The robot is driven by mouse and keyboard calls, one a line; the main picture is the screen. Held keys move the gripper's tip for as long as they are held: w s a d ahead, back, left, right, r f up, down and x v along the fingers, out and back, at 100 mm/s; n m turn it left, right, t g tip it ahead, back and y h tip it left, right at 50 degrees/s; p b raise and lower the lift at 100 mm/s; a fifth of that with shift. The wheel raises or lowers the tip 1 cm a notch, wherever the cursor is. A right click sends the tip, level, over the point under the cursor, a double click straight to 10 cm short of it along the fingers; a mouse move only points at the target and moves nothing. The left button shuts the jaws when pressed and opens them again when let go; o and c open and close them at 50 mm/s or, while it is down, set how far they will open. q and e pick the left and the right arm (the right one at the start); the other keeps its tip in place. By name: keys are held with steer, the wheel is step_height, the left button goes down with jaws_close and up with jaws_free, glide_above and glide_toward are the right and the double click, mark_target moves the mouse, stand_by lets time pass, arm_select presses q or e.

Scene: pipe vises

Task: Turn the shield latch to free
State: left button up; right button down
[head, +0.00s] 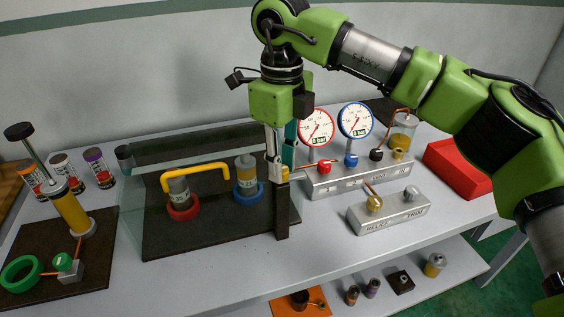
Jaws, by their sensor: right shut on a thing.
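The clear shield (134,205) stands around a dark base plate with two pipe pieces on it. A dark upright post (282,222) stands at the shield's front right corner, and the small latch (285,172) is at its top. My right gripper (278,172) reaches straight down onto the top of this post and is shut on the latch. The fingers hide most of the latch, so I cannot tell its exact angle. My left gripper is not in view.
Inside the shield are a yellow handle (196,172), a red-ringed pipe (182,202) and a blue-ringed pipe (248,177). Two gauges (355,120) and a valve block (330,178) stand close on the right. A hand pump (73,213) is at the left.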

steer(key=c, duration=1.8)
jaws_free()
step_height(320, 180, up, 12)
